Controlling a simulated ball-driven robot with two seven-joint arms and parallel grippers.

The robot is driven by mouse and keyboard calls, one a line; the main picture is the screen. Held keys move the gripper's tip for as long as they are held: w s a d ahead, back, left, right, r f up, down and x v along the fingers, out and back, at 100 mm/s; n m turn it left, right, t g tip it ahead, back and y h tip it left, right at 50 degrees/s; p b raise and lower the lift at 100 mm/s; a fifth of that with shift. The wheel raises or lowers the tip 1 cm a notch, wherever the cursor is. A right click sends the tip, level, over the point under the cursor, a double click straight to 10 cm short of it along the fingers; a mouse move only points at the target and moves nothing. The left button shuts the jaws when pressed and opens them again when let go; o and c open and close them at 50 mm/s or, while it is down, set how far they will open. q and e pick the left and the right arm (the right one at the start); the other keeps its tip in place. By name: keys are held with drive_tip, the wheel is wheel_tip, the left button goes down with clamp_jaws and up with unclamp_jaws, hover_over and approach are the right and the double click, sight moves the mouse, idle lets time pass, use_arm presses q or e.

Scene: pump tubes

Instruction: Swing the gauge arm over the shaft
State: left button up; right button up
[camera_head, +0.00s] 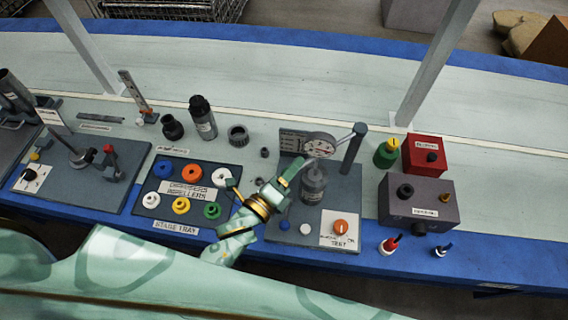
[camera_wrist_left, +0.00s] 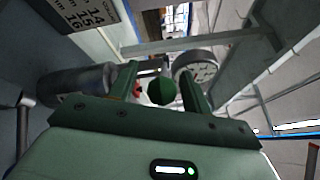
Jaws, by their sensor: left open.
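The round white-faced dial gauge (camera_head: 320,145) sits on an arm (camera_head: 343,138) that runs to an upright dark post (camera_head: 353,150) on the test plate (camera_head: 345,205). A grey cylinder with a narrower top (camera_head: 314,184) stands on the plate, just below the gauge in the picture; I cannot tell whether they line up. My left gripper (camera_head: 291,168) is open beside the gauge, on its left. In the left wrist view, a dark green ball (camera_wrist_left: 162,91) lies between the open fingers, with the gauge (camera_wrist_left: 195,67) beyond the right finger and a grey cylinder (camera_wrist_left: 75,84) at left.
The stage tray (camera_head: 146,212) with several coloured rings lies left of my left gripper. A red box (camera_head: 425,154) and a grey box (camera_head: 418,204) stand to the right. An orange knob (camera_head: 341,227) is at the plate's front.

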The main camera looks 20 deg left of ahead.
use_arm(q)
drive_tip(key=shift+s, duration=0.1)
drive_tip(key=v, duration=1.6)
drive_tip(key=shift+a, duration=0.15)
drive_tip(key=s+a+f+n+g+y, duration=0.1)
drive_tip(key=s+f+n+g, duration=0.25)
drive_tip(key=f, duration=0.45)
drive_tip(key=s+a+f+n+g+y, duration=0.2)
drive_tip(key=f+n, duration=0.3)
drive_tip(key=f, duration=0.3)
drive_tip(key=s+a+f+n+g+y, duration=0.1)
drive_tip(key=s+f+n+g, duration=0.25)
drive_tip(key=f, duration=0.45)
drive_tip(key=s+a+f+n+g+y, duration=0.1)
drive_tip(key=s+a+f+n+g, duration=0.2)
drive_tip(key=s+f+n, duration=0.2)
drive_tip(key=s+a+f+n+g+y, duration=0.1)
drive_tip(key=s+a+f+n+g, duration=0.2)
drive_tip(key=s+f+n, duration=0.3)
drive_tip(key=s+g, duration=0.1)
drive_tip(key=s, duration=0.4)
drive_tip(key=shift+s+a+f, duration=0.2)
drive_tip(key=shift+s+f, duration=0.05)
drive_tip(key=shift+f, duration=0.15)
